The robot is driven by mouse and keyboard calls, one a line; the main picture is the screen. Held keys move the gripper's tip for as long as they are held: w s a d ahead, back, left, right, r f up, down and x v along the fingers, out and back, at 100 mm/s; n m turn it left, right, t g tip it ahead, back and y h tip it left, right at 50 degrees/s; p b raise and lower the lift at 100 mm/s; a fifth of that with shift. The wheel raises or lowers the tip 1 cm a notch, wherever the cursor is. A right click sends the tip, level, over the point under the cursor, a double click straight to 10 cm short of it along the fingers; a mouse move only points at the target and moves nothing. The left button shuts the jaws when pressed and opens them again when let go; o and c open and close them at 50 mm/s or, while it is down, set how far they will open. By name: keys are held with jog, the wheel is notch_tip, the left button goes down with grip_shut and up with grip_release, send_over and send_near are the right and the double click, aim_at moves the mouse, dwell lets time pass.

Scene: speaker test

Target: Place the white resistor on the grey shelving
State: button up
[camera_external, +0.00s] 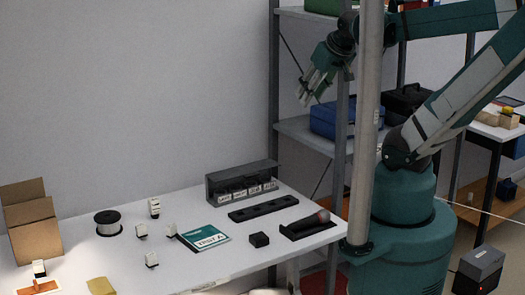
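Several small white block-shaped parts (151,259) stand on the white table, left of the teal booklet; I cannot tell which one is the white resistor. Another white part (38,268) sits on an orange and white piece at the front left. The grey shelving (300,131) stands behind the table on the right, partly hidden by a grey pole. My gripper (312,93) hangs in front of the shelving, above its middle shelf and well away from the white parts. Its fingers look apart, with nothing visible between them.
The white table (235,258) also holds a black spool (108,222), a cardboard box (30,222), a dark labelled rack (240,182) and a black tray (308,228). A blue case (330,122) fills part of the middle shelf; bare shelf shows left of it. The grey pole (368,125) stands close to my arm.

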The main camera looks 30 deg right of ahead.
jog(key=w+a+f+n+g+y+b, duration=0.2)
jog(key=w+a+f+n+y+b, duration=0.15)
jog(key=w+a, duration=0.35)
jog(key=w+a+f+n+g+y+b, duration=0.25)
jog(key=w+a+f, duration=0.25)
jog(key=a, duration=0.4)
jog(key=n+g+y+b, duration=0.4)
jog(key=n+b, duration=0.1)
jog(key=n, duration=0.4)
send_over(174, 224)
jog(key=w+d, duration=0.4)
jog(key=d, duration=0.5)
notch_tip(174, 224, down, 15)
jog(key=a+f+n+g+b, duration=0.1)
jog(key=f+n, duration=0.1)
jog(key=f, duration=0.3)
jog(key=s+a+f+n+g+y+b, duration=0.1)
jog(key=f+n, duration=0.2)
jog(key=f, duration=0.2)
jog(key=a+f+n+g+y+b, duration=0.1)
jog(key=a+f+n, duration=0.1)
jog(key=f, duration=0.3)
jog(key=shift+s+a+g+b, duration=0.1)
jog(key=shift+s+g+b, duration=0.15)
jog(key=shift+g+b, duration=0.15)
jog(key=shift+s+d+f+n+y, duration=0.15)
jog(key=shift+s+d+n+y, duration=0.05)
jog(key=shift+d+n+y, duration=0.1)
jog(key=shift+x, duration=1.15)
